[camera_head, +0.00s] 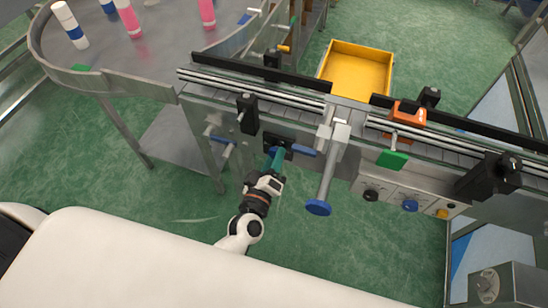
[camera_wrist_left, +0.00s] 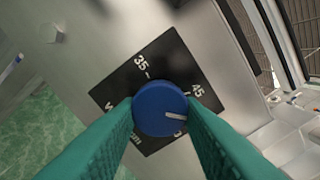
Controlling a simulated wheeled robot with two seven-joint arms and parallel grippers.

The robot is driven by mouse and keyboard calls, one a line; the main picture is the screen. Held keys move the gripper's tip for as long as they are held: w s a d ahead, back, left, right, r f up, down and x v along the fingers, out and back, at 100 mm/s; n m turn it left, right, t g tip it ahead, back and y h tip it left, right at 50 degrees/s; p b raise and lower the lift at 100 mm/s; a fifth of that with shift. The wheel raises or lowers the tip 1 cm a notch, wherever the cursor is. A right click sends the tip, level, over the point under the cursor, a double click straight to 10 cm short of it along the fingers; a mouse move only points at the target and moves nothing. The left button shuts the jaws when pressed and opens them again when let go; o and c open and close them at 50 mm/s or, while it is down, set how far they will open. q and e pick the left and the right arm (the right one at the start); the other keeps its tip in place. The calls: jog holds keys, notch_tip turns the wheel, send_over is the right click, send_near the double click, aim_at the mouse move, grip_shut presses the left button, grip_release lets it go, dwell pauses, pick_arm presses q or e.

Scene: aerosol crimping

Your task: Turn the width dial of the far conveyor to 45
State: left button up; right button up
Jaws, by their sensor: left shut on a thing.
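The blue width dial (camera_wrist_left: 160,108) sits on a black square scale plate (camera_wrist_left: 128,82) on the conveyor's metal side. My left gripper (camera_wrist_left: 160,112) has its two teal fingers shut on opposite sides of the dial. The dial's white pointer line points right and slightly down, past the 45 mark (camera_wrist_left: 197,91); the 35 mark (camera_wrist_left: 141,62) is at the upper left. A label below the pointer is partly hidden. In the head view my left gripper (camera_head: 275,160) reaches the black plate on the conveyor's side. My right gripper is not in view.
A crank post with a blue knob (camera_head: 318,207) stands out just right of my left gripper. A panel with several knobs (camera_head: 408,198) is further right. A round table (camera_head: 110,79) with bottles is at upper left, and a yellow bin (camera_head: 357,70) is behind the conveyor.

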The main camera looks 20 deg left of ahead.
pick_arm(q)
jog(key=n, duration=0.5)
jog(key=shift+r+n, duration=0.1)
jog(key=shift+n, duration=0.2)
dwell(0.4)
jog(key=o, duration=1)
jog(key=shift+c, duration=0.2)
jog(key=shift+s, duration=0.1)
jog(key=s+b, duration=0.2)
jog(key=s, duration=0.9)
jog(key=shift+s+a+b, duration=0.2)
jog(key=shift+s+b, duration=0.15)
jog(key=shift+s, duration=0.05)
